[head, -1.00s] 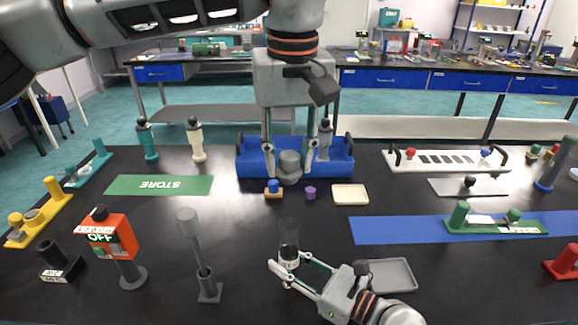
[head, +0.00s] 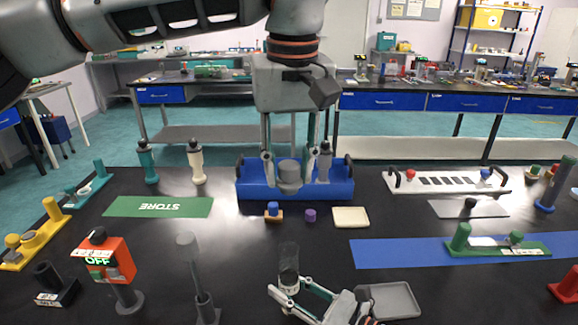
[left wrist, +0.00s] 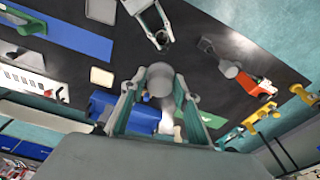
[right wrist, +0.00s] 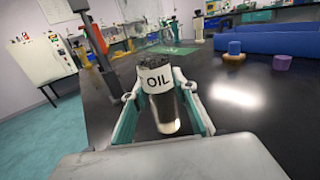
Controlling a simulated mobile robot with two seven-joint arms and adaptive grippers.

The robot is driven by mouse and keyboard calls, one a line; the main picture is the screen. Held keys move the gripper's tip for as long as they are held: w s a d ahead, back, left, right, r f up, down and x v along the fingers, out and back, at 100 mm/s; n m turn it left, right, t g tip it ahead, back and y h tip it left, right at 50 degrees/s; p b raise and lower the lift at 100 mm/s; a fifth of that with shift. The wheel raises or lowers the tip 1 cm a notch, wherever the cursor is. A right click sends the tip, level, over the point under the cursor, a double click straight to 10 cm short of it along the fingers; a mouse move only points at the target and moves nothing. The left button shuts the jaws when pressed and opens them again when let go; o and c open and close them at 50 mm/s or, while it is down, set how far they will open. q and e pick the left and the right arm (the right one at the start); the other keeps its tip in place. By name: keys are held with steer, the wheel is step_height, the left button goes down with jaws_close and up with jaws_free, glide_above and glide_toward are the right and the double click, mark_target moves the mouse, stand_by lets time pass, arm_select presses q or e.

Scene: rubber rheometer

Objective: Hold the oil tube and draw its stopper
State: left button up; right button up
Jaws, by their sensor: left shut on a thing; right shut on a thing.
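The oil tube (right wrist: 158,85) is a clear, dark-filled tube with a white "OIL" label, standing near upright in my right gripper (right wrist: 160,103). In the head view the tube (head: 288,262) shows at the front middle of the table, with my right gripper (head: 283,290) shut around its lower part. A grey cylindrical stopper (head: 289,175) is between the fingers of my left gripper (head: 289,183), which points down. The stopper also shows in the left wrist view (left wrist: 160,80). Stopper and tube are apart in the head view.
A blue bin (head: 250,190) stands behind my left gripper. A small blue-topped block (head: 272,211), a purple block (head: 310,215) and a cream pad (head: 350,217) lie nearby. A grey post (head: 195,270) stands left of the tube, a grey tray (head: 395,300) to its right.

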steer(key=o, duration=1.2)
steer(key=shift+o, duration=0.2)
